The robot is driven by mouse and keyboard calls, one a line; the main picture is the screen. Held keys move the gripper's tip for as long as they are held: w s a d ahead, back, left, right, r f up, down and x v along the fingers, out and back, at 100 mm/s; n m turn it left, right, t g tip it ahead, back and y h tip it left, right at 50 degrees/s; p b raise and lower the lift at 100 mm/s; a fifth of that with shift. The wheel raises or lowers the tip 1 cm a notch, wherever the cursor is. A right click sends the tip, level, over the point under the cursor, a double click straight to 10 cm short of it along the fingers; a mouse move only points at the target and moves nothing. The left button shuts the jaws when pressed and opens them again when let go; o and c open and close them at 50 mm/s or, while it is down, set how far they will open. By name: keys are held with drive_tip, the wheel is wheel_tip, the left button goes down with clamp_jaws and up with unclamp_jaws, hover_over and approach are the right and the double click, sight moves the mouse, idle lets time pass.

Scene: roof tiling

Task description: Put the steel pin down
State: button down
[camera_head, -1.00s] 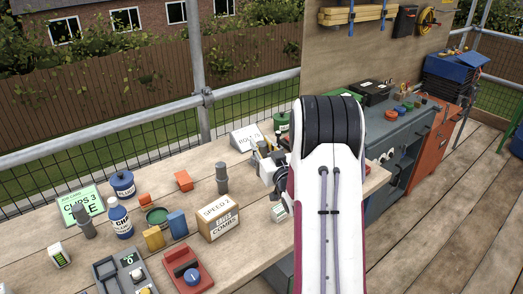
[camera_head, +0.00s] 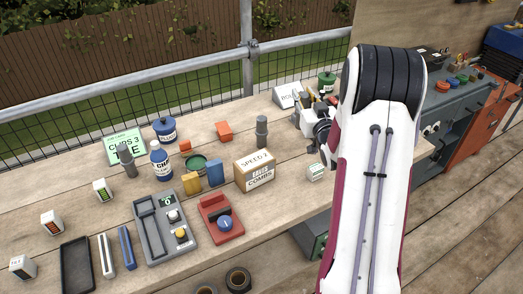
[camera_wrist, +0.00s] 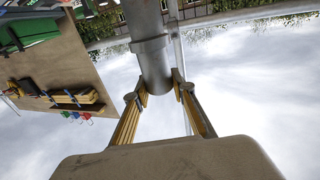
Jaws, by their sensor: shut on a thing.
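My gripper (camera_wrist: 160,88) shows in the wrist view with its two yellow-sided fingers closed on the lower end of a grey steel pin (camera_wrist: 151,55). The pin is a thick cylinder with a raised collar, and its upper part runs out of the top of the picture. In the head view my white arm stands at the right and the fingers and held pin cannot be made out. Two similar grey stepped cylinders stand upright on the bench, one at the left (camera_head: 128,161) and one towards the middle (camera_head: 261,131).
The wooden bench (camera_head: 60,185) carries a blue tin (camera_head: 164,130), a blue-and-white bottle (camera_head: 160,160), a cardboard box (camera_head: 254,171), a red device (camera_head: 221,219), a grey control panel (camera_head: 165,230) and a black tray (camera_head: 76,266). A metal rail (camera_head: 120,92) runs behind. Bare wood shows at the front right.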

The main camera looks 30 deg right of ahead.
drive_tip(key=s+a+r+n+y, duration=0.2)
drive_tip(key=a+r+n+y, duration=0.1)
drive_tip(key=a, duration=0.6)
drive_tip(key=s+a+r+n+y, duration=0.2)
drive_tip(key=a+y, duration=0.4)
drive_tip(key=a, duration=0.4)
drive_tip(key=shift+a+r+n, duration=0.2)
drive_tip(key=shift+r+n, duration=0.3)
drive_tip(key=shift+r, duration=0.9)
drive_tip(key=shift+s+f, duration=0.1)
drive_tip(key=shift+f, duration=2.85)
drive_tip(key=shift+f, duration=2.2)
drive_tip(key=c, duration=1.7)
unclamp_jaws()
